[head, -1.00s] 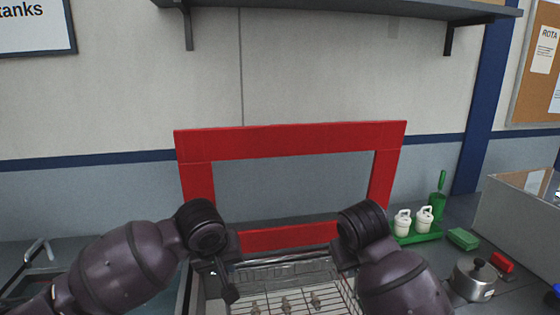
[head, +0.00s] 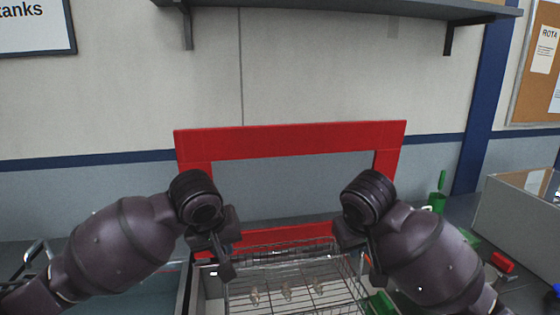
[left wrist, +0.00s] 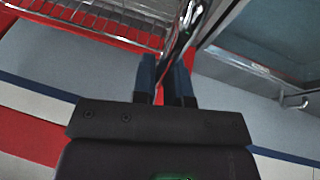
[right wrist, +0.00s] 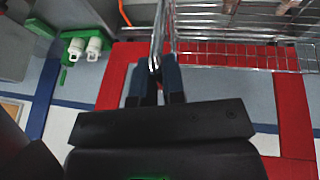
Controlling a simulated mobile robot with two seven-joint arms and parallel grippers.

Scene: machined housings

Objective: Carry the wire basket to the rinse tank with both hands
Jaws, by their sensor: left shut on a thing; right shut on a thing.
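The wire basket (head: 345,283) is at the bottom centre of the head view, with several small metal parts (head: 287,291) on its mesh floor. My left gripper (head: 222,262) is shut at its left side. The left wrist view shows its fingers (left wrist: 174,80) closed on a shiny wire handle, with the basket mesh (left wrist: 115,22) beside it. My right gripper (head: 352,248) is at the right side. In the right wrist view its fingers (right wrist: 154,82) are closed on the other handle, beside the mesh (right wrist: 250,48). A tank with bluish inside (head: 150,292) lies left of the basket.
A red rectangular frame (head: 290,139) stands upright behind the basket. White bottles (right wrist: 94,48) show in the right wrist view. A shelf (head: 330,8) hangs above.

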